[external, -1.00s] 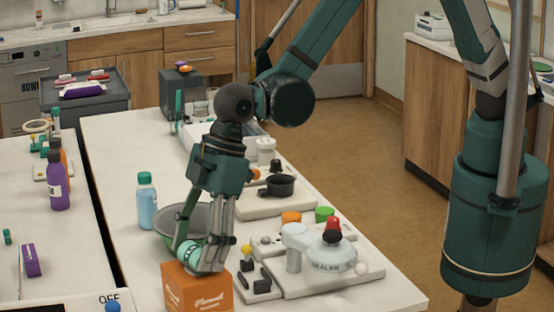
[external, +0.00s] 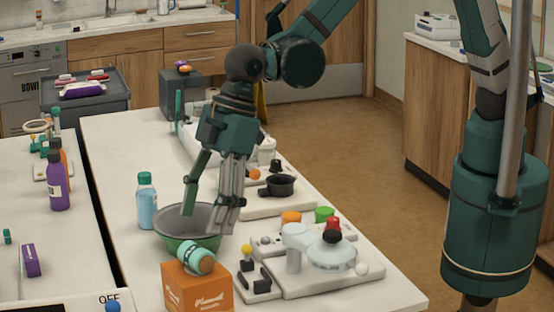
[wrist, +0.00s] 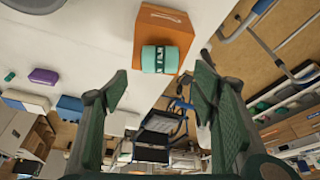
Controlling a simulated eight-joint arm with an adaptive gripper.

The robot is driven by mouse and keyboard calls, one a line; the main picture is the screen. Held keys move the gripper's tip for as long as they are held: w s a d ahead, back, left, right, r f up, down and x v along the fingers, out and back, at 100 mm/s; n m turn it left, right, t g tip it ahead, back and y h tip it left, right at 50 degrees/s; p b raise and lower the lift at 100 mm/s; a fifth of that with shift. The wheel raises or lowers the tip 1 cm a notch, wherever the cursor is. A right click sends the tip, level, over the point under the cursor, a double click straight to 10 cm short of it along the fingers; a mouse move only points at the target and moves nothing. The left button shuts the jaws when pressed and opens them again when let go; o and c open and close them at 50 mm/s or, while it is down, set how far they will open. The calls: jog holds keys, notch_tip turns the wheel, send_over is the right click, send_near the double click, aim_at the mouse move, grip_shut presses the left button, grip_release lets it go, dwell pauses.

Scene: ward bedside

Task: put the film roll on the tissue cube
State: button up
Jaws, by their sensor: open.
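The film roll (external: 195,258) is a teal cylinder with a dark printed band. It lies on its side on top of the orange tissue cube (external: 198,290) at the table's near edge. In the wrist view the film roll (wrist: 162,60) rests against the top of the tissue cube (wrist: 165,22), apart from my fingers. My gripper (external: 207,218) is open and empty, above and behind the roll, over the green bowl. Its two spread fingers also show in the wrist view (wrist: 160,92), with nothing between them.
The green bowl (external: 190,241) stands just behind the cube. A blue bottle (external: 147,205) is left of it. The table left of the cube is clear.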

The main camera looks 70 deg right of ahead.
jog(key=shift+v, duration=2.2)
jog(key=shift+w+d, duration=0.1)
jog(key=w+d+r+m+t, duration=0.15)
jog(key=d+r, duration=0.25)
jog(key=d, duration=0.7)
jog(key=w+d+r+m, duration=0.2)
jog(key=d+r+m, duration=0.15)
jog(key=d, duration=0.75)
jog(key=w+d+r+m+t, duration=0.15)
jog(key=d+r, duration=0.35)
jog(key=d, duration=0.6)
jog(key=s+d+m+t+h, duration=0.1)
jog(key=s+d, duration=0.5)
jog(key=d, duration=0.9)
jog(key=s+d+m+t+h, duration=0.1)
jog(key=s+d+m+h, duration=0.2)
jog(key=d, duration=1.3)
jog(key=s+m, duration=0.3)
jog(key=s, duration=0.1)
jog(key=shift+d, duration=0.3)
